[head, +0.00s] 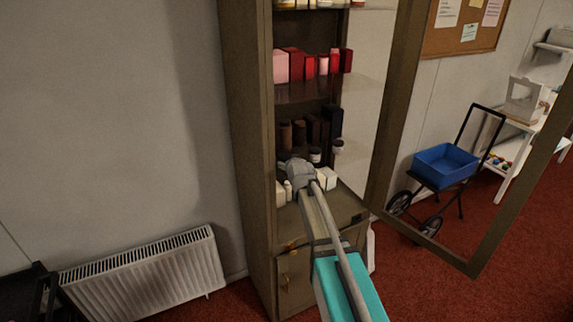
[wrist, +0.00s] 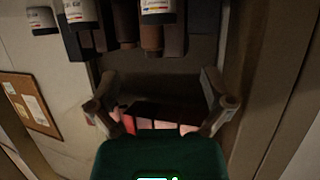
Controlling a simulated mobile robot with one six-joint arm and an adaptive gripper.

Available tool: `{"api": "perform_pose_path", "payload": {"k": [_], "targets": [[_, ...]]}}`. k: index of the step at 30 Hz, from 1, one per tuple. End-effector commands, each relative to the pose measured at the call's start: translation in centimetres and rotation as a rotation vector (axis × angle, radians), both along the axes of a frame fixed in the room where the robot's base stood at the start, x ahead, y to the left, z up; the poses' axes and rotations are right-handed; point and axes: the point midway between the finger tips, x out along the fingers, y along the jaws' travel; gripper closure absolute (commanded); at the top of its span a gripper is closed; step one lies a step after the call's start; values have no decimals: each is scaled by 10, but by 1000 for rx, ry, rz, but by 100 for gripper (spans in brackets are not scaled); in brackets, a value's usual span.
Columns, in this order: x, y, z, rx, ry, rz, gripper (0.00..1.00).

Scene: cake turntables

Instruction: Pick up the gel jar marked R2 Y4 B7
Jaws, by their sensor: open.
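Several small jars with white labels and dark lids stand on a shelf of the tall cabinet. In the wrist view, which looks upside down, one jar (wrist: 157,8) is at the top middle, cut by the edge. A second jar (wrist: 80,12) and a third jar (wrist: 41,18) are to its left. Their marks are too small to read, so I cannot tell which is R2 Y4 B7. My gripper (wrist: 162,112) is open with nothing between its fingers. In the head view my gripper (head: 297,174) is at the cabinet front, close to jars (head: 315,155) and (head: 338,147).
The cabinet (head: 245,150) has its glazed door (head: 395,100) swung open to the right. Brown containers (head: 299,134) stand behind the jars; red and pink boxes (head: 293,64) fill the shelf above. White items (head: 327,179) sit low beside my gripper. A radiator (head: 145,270) stands left.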

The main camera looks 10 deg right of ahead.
Motion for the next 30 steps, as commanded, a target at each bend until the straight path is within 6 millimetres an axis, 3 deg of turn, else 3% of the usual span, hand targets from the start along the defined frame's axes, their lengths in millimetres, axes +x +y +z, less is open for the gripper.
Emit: {"api": "perform_pose_path", "payload": {"k": [6,12,30], "targets": [[35,1,-16,0,0,0,0],[57,1,-25,0,0,1,0],[66,2,-28,0,0,2,0]]}}
